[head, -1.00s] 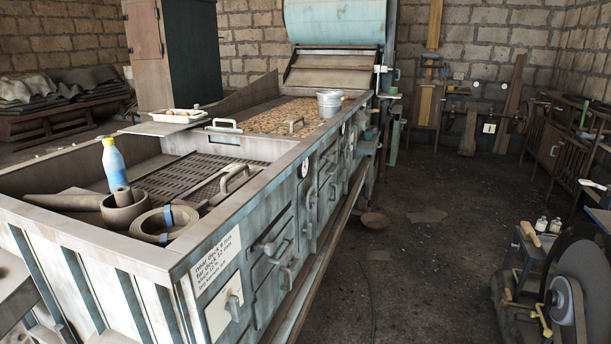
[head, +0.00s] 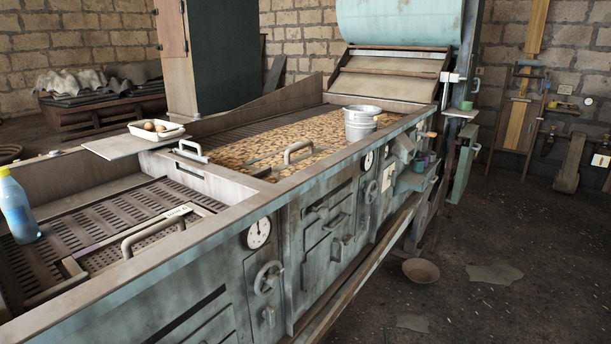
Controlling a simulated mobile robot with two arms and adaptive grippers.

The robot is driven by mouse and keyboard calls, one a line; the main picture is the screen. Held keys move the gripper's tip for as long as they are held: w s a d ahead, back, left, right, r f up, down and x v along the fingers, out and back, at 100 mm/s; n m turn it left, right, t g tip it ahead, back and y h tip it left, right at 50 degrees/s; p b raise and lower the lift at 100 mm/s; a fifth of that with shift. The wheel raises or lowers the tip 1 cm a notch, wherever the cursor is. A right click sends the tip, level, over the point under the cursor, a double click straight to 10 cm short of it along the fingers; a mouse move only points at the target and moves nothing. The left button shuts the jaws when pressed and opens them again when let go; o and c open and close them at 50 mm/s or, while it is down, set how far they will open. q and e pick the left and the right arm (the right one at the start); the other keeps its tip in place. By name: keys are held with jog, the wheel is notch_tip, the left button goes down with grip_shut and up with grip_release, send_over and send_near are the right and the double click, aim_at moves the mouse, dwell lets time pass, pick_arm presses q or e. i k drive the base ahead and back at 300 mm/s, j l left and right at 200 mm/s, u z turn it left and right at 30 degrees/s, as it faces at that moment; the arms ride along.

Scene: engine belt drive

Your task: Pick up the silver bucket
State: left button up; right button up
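Neither of my grippers shows in the head view.
The long machine (head: 185,262) has dials, handles and a wheel on its side. A white tray (head: 157,131) with round brown things sits on a board across it. A blue bottle (head: 16,205) stands at left. A bowl (head: 421,270) lies on the floor. The floor at right is largely clear.

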aim_at(356, 129)
jog(key=i+l+u, duration=0.1)
jog(key=i+l, duration=0.25)
jog(key=i+l+u, duration=0.15)
jog(key=i+l, duration=0.15)
jog(key=i+l+u, duration=0.1)
jog(key=i+l, duration=0.2)
jog(key=l, duration=0.2)
jog(key=i+l+u, duration=0.1)
jog(key=i+l, duration=0.2)
jog(key=l, duration=0.15)
jog(key=i+l+u, duration=0.15)
jog(key=l, duration=0.3)
jog(key=i, duration=0.1)
